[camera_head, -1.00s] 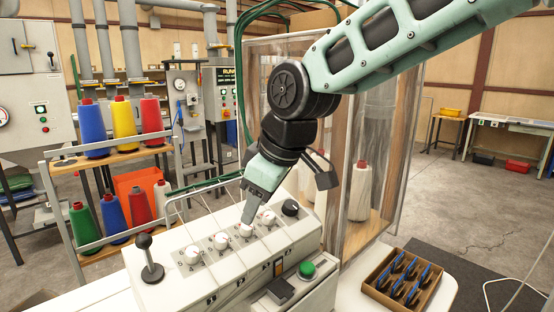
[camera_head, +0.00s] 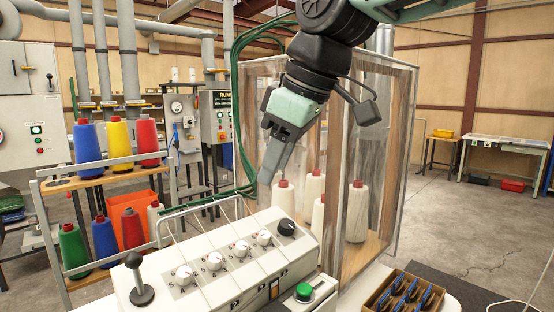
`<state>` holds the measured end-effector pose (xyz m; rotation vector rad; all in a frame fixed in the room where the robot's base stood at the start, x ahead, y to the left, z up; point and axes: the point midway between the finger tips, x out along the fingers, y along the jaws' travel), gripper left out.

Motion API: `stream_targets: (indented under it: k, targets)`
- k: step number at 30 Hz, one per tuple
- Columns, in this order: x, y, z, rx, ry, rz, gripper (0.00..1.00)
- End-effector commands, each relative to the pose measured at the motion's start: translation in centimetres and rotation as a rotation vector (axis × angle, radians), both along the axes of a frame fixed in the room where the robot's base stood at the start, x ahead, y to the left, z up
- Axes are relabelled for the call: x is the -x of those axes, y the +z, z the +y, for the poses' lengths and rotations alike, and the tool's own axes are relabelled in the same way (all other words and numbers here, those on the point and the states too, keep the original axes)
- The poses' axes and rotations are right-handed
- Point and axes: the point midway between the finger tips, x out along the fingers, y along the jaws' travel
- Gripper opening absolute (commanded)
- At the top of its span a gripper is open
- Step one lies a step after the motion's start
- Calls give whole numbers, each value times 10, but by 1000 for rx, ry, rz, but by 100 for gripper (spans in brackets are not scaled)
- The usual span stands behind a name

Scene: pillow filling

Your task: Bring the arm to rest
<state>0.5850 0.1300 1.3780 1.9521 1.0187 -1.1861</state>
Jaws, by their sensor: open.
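My gripper (camera_head: 268,178) hangs from my arm above the far right part of the control panel (camera_head: 200,255). Its fingertips point down and are clear of the panel's knobs. Nothing shows between the fingers, and the gap between them is hard to see from this side. A row of white knobs with red marks, one of them near the middle (camera_head: 241,248), and a black knob (camera_head: 287,228) are on the panel. A black lever (camera_head: 138,278) stands at the panel's left end.
A clear-walled cabinet (camera_head: 395,150) with white cones stands right behind my gripper. A green button (camera_head: 304,291) and a cardboard box of blue-and-black tools (camera_head: 372,299) are at the front. A rack (camera_head: 120,178) of coloured cones stands left.

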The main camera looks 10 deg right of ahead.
Motion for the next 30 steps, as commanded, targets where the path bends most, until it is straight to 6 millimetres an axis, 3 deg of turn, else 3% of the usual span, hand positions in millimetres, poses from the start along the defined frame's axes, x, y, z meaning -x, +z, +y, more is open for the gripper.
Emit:
stream_targets:
  k: [2,5,8,12,15,18,23,30]
  targets:
    - [2,-4,0,2,-3,6,43]
    - [14,-26,2,10,-23,43,43]
    - [41,-71,1,28,-74,116,43]
    - [96,-144,-12,75,-180,231,43]
    - [135,-188,-29,114,-254,295,43]
    - [166,-218,-47,148,-313,336,43]
    - [192,-241,-64,179,-366,367,43]
    - [196,-244,-67,183,-374,371,43]
